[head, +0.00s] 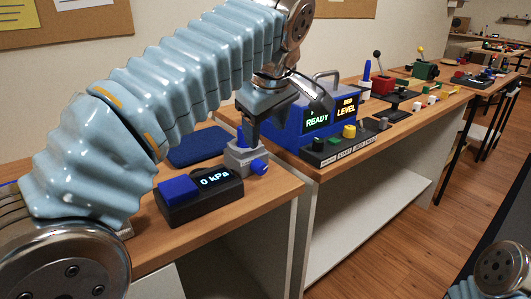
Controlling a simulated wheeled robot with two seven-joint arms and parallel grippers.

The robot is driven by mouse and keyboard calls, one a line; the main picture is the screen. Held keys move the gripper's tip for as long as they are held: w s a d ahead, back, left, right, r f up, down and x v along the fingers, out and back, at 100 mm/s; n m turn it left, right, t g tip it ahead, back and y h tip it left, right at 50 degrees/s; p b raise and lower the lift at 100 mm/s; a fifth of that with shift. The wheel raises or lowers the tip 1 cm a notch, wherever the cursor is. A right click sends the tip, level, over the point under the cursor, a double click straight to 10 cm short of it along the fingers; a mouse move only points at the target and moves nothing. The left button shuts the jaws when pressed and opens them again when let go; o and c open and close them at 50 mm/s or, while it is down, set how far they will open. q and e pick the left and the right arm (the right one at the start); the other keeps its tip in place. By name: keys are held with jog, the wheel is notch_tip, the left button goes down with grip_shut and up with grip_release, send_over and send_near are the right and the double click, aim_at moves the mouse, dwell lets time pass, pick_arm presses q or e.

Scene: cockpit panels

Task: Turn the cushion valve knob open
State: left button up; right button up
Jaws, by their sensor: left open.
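The valve is a grey block (240,158) on the near wooden table in the head view. A round blue knob (260,167) sticks out of its front right side. A flat dark blue cushion (200,146) lies behind and left of it. A black gauge box (208,201) with a blue top part reads "0 kPa" in front of the valve. My left gripper (249,136) is open and points down just above the valve block, with blue showing beside its fingers. Whether it touches the valve I cannot tell. My right gripper is out of view.
A blue box (294,127) with a handle and screens reading "READY" and "LEVEL" stands right of the valve. A panel of coloured buttons (345,142) sits before it. Levers and other panels stand farther back. The table's front edge is close to the valve.

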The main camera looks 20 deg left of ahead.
aim_at(262, 165)
pick_arm(q)
jog(key=b+x, duration=0.1)
jog(key=x, duration=1.2)
jog(key=shift+a, duration=0.1)
